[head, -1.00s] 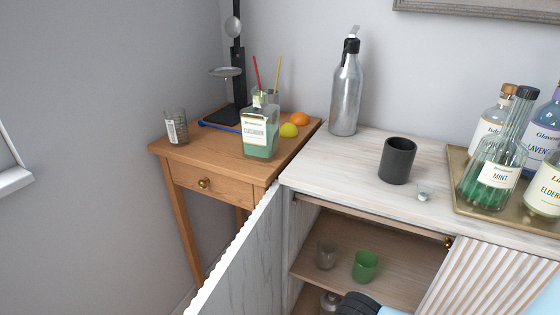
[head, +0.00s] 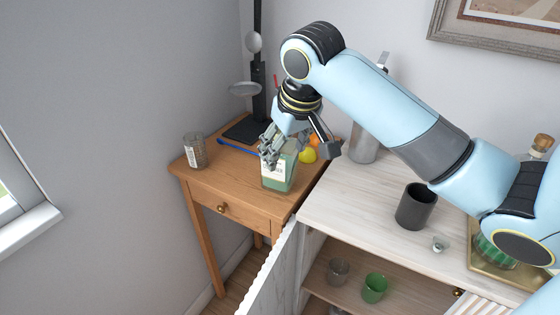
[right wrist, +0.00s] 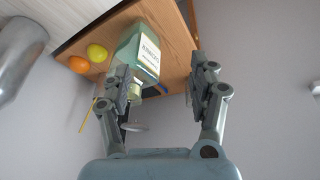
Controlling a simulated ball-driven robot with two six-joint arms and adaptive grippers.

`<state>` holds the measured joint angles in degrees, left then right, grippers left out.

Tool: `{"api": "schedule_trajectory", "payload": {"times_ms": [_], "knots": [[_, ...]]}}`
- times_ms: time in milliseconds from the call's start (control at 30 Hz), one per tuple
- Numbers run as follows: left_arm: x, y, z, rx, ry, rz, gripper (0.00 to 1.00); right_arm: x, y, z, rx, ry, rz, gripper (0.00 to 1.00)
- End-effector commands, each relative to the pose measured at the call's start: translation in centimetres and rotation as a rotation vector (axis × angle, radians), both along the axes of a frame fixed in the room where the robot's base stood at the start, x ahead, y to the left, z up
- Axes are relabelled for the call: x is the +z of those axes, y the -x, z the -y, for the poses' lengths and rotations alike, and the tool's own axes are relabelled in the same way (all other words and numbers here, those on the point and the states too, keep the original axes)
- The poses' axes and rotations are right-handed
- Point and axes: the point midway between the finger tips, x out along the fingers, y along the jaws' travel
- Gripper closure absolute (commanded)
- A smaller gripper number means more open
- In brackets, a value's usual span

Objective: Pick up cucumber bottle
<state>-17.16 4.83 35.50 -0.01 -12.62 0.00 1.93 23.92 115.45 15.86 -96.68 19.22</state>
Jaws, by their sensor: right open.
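The cucumber bottle (head: 278,180), square clear glass with green liquid and a pale label, stands on the small wooden table in the head view. My right gripper (head: 272,147) is at its top and hides its neck and cap. In the right wrist view the bottle (right wrist: 146,52) appears behind and beside the left finger of my open right gripper (right wrist: 163,82). Its neck and cap show close to that finger, and I cannot tell whether they touch. The space by the right finger is empty. My left gripper is not in view.
The wooden table (head: 233,189) also bears a glass (head: 195,151), a lemon (head: 307,156), an orange fruit and a black stand (head: 246,130). A metal bottle (head: 364,146) is partly behind my right arm. A dark cup (head: 416,206) stands on the white cabinet top (head: 345,199).

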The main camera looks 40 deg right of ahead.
Motion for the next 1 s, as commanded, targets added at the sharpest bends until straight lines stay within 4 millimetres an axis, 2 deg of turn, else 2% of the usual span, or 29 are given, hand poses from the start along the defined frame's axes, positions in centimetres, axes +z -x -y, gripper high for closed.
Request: {"api": "schedule_trajectory", "payload": {"times_ms": [33,100,200,300,367,600,833,1000], "knots": [[0.0,-0.2,0.1,0.001,0.001,0.004,0.6,1.5,-2.1,1.7,-0.042,0.001,0.015,0.4],[0.0,-0.3,0.2,0.0,0.002,0.005,0.6,3.3,-4.2,3.6,-0.102,-0.012,0.024,0.4],[0.0,-0.3,0.4,0.001,0.004,0.005,0.6,5.3,-6.2,5.6,-0.167,-0.029,0.037,0.4],[0.0,-0.3,0.5,0.002,0.006,0.005,0.6,6.3,-7.2,6.6,-0.203,-0.041,0.042,0.4],[0.1,-0.3,0.6,0.002,0.007,0.005,0.6,5.9,-7.6,6.9,-0.212,-0.045,0.043,0.4],[0.5,0.0,0.6,0.002,0.007,0.001,0.6,2.4,-8.9,7.6,-0.213,-0.045,0.043,0.4],[1.0,0.0,0.6,0.002,0.006,0.0,0.6,0.5,-9.4,8.0,-0.212,-0.044,0.041,0.4],[1.8,0.1,0.4,0.002,0.004,0.0,0.6,-2.0,-10.2,8.5,-0.211,-0.046,0.044,0.4]]}}
